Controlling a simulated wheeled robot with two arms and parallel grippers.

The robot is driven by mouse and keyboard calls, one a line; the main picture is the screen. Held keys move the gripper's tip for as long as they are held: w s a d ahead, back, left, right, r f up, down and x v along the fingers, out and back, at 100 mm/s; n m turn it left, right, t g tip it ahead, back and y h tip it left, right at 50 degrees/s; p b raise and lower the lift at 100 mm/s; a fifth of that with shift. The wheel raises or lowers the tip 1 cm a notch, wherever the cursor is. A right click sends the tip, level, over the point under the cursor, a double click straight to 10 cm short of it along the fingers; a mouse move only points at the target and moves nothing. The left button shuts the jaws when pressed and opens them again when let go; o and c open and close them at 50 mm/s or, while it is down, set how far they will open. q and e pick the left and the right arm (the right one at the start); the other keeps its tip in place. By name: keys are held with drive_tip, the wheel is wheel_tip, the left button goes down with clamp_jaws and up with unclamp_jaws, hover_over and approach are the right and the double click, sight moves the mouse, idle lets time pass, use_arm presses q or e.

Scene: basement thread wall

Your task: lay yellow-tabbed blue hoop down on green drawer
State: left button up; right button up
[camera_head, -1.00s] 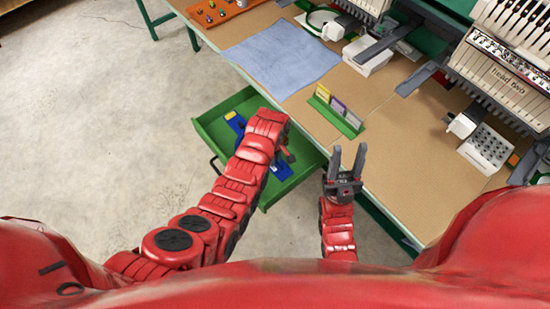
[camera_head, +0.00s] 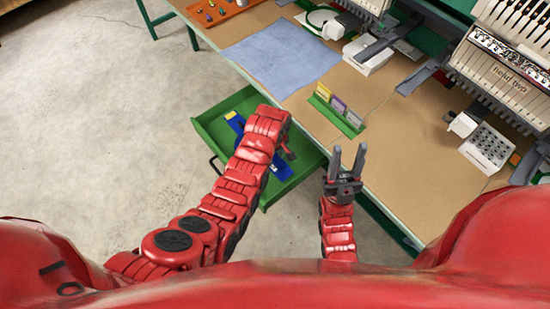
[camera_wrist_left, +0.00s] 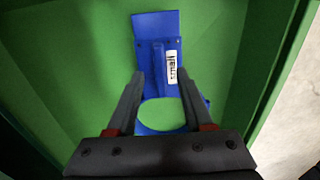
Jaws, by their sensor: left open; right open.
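The green drawer (camera_head: 208,128) is pulled out below the table's front edge. The blue hoop (camera_head: 281,170) lies in it, partly hidden by my left arm; a small yellow spot shows near its far end. In the left wrist view the hoop (camera_wrist_left: 155,24) shows a flat blue plate, a bar with a white label and a ring, over the drawer's green floor (camera_wrist_left: 95,60). My left gripper (camera_wrist_left: 162,74) is open, with its fingers on either side of the bar and apart from it. My right gripper (camera_head: 346,160) is open and empty beside the drawer, near the table edge.
On the table (camera_head: 400,120) are a green rack with coloured cards (camera_head: 338,108), a blue cloth (camera_head: 280,55) and an orange tray (camera_head: 215,10). Embroidery machines (camera_head: 510,60) stand at the right. Bare concrete floor lies left of the drawer.

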use_arm(q)
wheel_tip(320, 180, up, 7)
drive_tip(key=shift+w+r, duration=0.1)
drive_tip(key=shift+r, duration=0.05)
wheel_tip(320, 180, up, 9)
drive_tip(key=p, duration=0.7)
drive_tip(key=shift+p, duration=0.4)
drive_tip(key=shift+s, duration=0.2)
